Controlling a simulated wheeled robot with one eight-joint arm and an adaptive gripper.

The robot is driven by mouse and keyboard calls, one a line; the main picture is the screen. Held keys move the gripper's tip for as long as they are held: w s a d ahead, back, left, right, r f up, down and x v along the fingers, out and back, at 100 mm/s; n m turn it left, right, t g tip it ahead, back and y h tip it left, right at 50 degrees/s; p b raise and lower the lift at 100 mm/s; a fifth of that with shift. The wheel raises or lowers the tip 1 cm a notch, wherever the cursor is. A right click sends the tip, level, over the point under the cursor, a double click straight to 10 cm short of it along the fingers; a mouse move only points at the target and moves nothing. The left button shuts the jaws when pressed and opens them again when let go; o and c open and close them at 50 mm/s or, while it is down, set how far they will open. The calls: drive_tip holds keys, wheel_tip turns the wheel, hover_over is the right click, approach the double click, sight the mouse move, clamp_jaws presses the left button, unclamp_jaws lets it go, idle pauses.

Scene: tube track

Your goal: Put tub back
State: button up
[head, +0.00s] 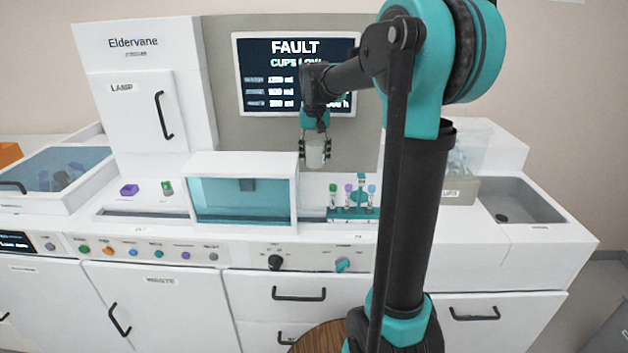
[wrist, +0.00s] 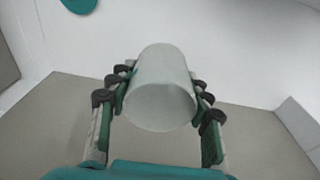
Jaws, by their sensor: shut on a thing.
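A whitish, translucent tub (head: 316,151) is held in my gripper (head: 315,146) in the head view. It hangs above the worktop, just right of the clear-fronted box. In the wrist view the tub (wrist: 160,92) sits between both fingers of my gripper (wrist: 158,98), which press on its sides. Its round end faces the wrist camera. I cannot tell whether anything is inside it.
A white box with a teal window (head: 241,200) stands left of the tub. A teal rack (head: 352,213) with several colour-capped tubes stands below right. A sink (head: 505,205) is at the right. The screen (head: 297,74) behind reads FAULT. A lidded bin (head: 60,170) is at the left.

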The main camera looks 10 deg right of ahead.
sight(315, 188)
drive_tip(key=shift+d+f, duration=0.1)
drive_tip(key=shift+f, duration=4.25)
drive_tip(key=shift+f, duration=0.1)
drive_tip(key=o, duration=1.1)
drive_tip(key=shift+o, duration=0.2)
drive_tip(key=r, duration=0.4)
drive_tip(key=s+r, duration=0.1)
drive_tip(key=r, duration=0.7)
drive_tip(key=shift+s+r, duration=0.1)
drive_tip(key=shift+s, duration=0.1)
